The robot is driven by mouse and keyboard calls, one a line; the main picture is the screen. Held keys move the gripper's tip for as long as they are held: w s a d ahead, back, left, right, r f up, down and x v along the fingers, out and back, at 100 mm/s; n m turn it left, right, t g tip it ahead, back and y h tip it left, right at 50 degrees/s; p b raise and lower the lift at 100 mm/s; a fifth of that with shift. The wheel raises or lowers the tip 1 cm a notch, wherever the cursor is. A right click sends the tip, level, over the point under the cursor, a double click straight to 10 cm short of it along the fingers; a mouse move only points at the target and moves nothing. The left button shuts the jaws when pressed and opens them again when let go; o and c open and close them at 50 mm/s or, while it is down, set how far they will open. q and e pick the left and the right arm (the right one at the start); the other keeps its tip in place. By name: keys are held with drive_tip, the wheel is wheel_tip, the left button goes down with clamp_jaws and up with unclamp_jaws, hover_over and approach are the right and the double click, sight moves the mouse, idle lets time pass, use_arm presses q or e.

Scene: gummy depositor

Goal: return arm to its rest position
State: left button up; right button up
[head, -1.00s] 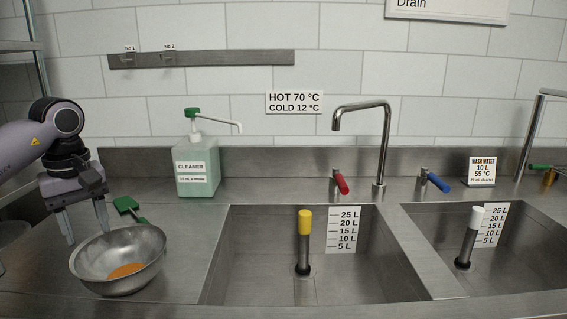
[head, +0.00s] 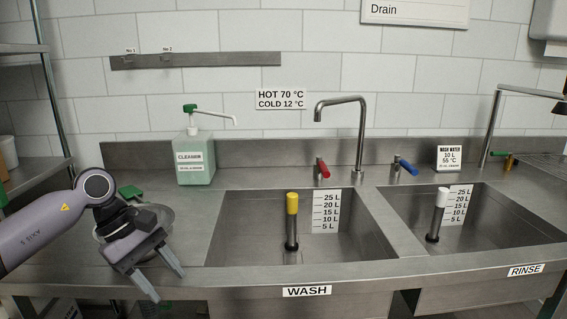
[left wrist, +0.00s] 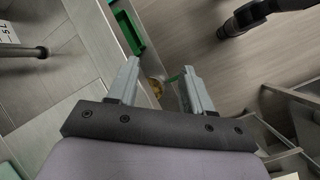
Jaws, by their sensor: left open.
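My left gripper (head: 169,286) is open and empty in the head view, in front of the metal bowl and over the counter's front edge. Its two fingers are spread and point down to the right. It also shows in the left wrist view (left wrist: 160,78), fingers apart with nothing held between them. The metal bowl (head: 165,214) sits on the counter left of the wash sink, mostly hidden behind my left arm. My right gripper is not in view.
The wash sink (head: 345,247) with a yellow-topped standpipe (head: 292,205) lies right of my left gripper. A green cleaner bottle (head: 195,160) and a green-headed tool (head: 131,192) are behind. A shelf rack (head: 35,175) stands at the left.

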use_arm(q)
drive_tip(key=s+d+n+t+h+p, duration=0.1)
drive_tip(key=s+d+n+t+h, duration=0.15)
drive_tip(key=d+n+h, duration=0.55)
drive_tip(key=s+d+n+t+h, duration=0.1)
drive_tip(key=s+d+n+h, duration=0.2)
drive_tip(key=d+n+h, duration=0.55)
drive_tip(key=a+f+n+t+y+p, duration=0.1)
drive_tip(key=a+f+n+t+y, duration=0.25)
drive_tip(key=n, duration=0.55)
drive_tip(key=s+f+n+t+y, duration=0.1)
drive_tip(key=f+n+t+y, duration=0.2)
drive_tip(key=n+t+y, duration=0.45)
drive_tip(key=a+f+n+t+y+p, duration=0.1)
drive_tip(key=a+f+n+t+y, duration=0.2)
drive_tip(key=n, duration=0.8)
drive_tip(key=s+a+f+n+g+y, duration=0.3)
drive_tip(key=s+f+n, duration=0.4)
drive_tip(key=f, duration=0.1)
drive_tip(key=s+a+f+n+g+y, duration=0.3)
drive_tip(key=s+f+n+g, duration=0.1)
drive_tip(key=s+f+n, duration=0.3)
drive_tip(key=shift+s+f+n, duration=0.3)
drive_tip(key=shift+s+f, duration=0.05)
drive_tip(key=shift+f, duration=0.15)
